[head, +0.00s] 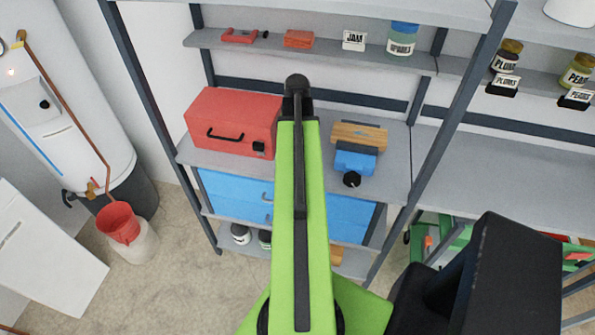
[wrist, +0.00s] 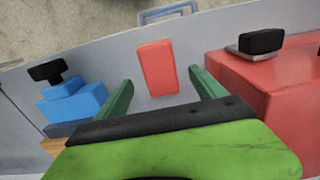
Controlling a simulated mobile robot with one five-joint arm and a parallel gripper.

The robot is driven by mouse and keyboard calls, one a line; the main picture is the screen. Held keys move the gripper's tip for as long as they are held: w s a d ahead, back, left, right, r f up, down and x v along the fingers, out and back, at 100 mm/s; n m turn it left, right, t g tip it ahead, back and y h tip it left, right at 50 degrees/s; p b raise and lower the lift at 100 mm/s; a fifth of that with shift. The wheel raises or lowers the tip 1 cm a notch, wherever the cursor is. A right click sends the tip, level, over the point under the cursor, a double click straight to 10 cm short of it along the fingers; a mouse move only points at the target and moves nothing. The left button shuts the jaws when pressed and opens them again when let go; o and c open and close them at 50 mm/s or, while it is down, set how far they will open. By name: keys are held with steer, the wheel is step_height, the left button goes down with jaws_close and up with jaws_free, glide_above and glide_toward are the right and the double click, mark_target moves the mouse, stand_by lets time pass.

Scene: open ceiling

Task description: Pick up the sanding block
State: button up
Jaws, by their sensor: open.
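A red-orange block, likely the sanding block (wrist: 157,62), lies on the grey shelf board in the wrist view, between a blue piece and a red toolbox. My gripper (wrist: 160,78) is open, with its two green fingers on either side of the block's near part in the picture. Gaps show on both sides, and nothing is held. I cannot tell how high the fingers are above the shelf. In the head view my green arm hides the block, and my fingers do not show.
The red toolbox (head: 232,122) stands left of my arm, close to one finger. The blue piece with a black knob (head: 355,163) and a wooden block (head: 358,134) stand right. An upper shelf (head: 310,52) holds small items. Blue drawers (head: 240,197) are below. Shelf posts flank my arm.

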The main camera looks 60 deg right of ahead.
step_height(320, 180, down, 6)
steer(key=b, duration=0.5)
steer(key=shift+d+f, duration=0.1)
steer(key=c, duration=1.5)
steer(key=shift+r, duration=0.2)
steer(key=shift+c, duration=0.2)
steer(key=shift+r+p, duration=0.55)
steer(key=shift+p, duration=0.05)
step_height(320, 180, up, 4)
steer(key=p, duration=0.4)
steer(key=s+d+r+p, duration=0.5)
steer(key=s+d, duration=0.3)
steer(key=shift+s+d+r+p, duration=0.15)
steer(key=shift+s+r+p, duration=0.05)
steer(key=shift+r+p, duration=0.2)
